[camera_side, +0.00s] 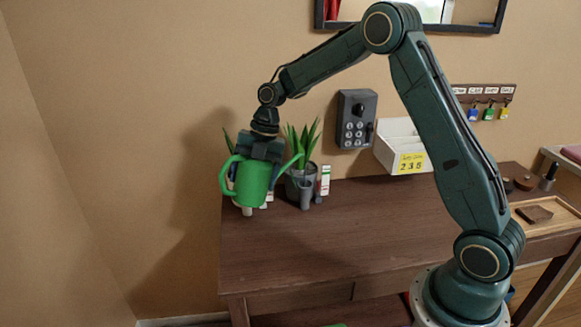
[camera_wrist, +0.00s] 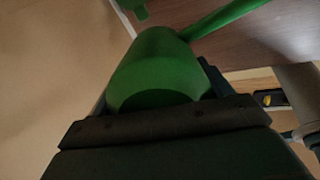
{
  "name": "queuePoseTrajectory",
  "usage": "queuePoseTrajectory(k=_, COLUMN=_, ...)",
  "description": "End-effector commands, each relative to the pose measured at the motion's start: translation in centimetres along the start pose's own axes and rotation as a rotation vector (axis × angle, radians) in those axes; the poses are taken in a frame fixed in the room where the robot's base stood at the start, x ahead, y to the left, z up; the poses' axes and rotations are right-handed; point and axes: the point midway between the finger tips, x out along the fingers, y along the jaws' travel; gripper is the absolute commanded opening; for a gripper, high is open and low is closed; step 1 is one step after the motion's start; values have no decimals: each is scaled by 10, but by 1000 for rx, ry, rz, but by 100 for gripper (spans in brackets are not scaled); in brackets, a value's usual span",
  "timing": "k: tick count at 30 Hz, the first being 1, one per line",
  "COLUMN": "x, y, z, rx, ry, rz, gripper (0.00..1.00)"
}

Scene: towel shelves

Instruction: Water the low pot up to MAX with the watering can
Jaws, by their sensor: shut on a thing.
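The green watering can (camera_side: 250,184) is held in my gripper (camera_side: 260,158) above the left end of the desk. My gripper is shut on it. The can looks about upright, its handle to the left and its spout rising right, across the grey pot (camera_side: 296,186) with a spiky plant. I cannot tell whether the spout tip is over that pot or in front of it. Another plant (camera_side: 228,141) shows behind the can; its pot is mostly hidden. In the wrist view the can (camera_wrist: 160,65) fills the middle, with its spout at upper right. The water level and MAX mark cannot be made out.
A white, red and green marked strip (camera_side: 325,180) stands right of the grey pot. A keypad box (camera_side: 356,118) and a white holder (camera_side: 398,145) labelled 235 are at the wall. A wooden tray (camera_side: 545,215) lies at right. The desk's middle (camera_side: 370,225) is clear.

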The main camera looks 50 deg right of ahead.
Motion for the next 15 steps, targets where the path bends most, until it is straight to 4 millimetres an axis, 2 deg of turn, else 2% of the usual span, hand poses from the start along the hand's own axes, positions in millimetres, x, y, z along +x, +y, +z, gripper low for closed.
queuePoseTrajectory(k=10, x=0, y=1, z=-1, rx=-2, ry=-1, rz=2, gripper=37)
queuePoseTrajectory(k=15, x=-2, y=4, z=-3, rx=-5, ry=-66, rz=-79, gripper=37)
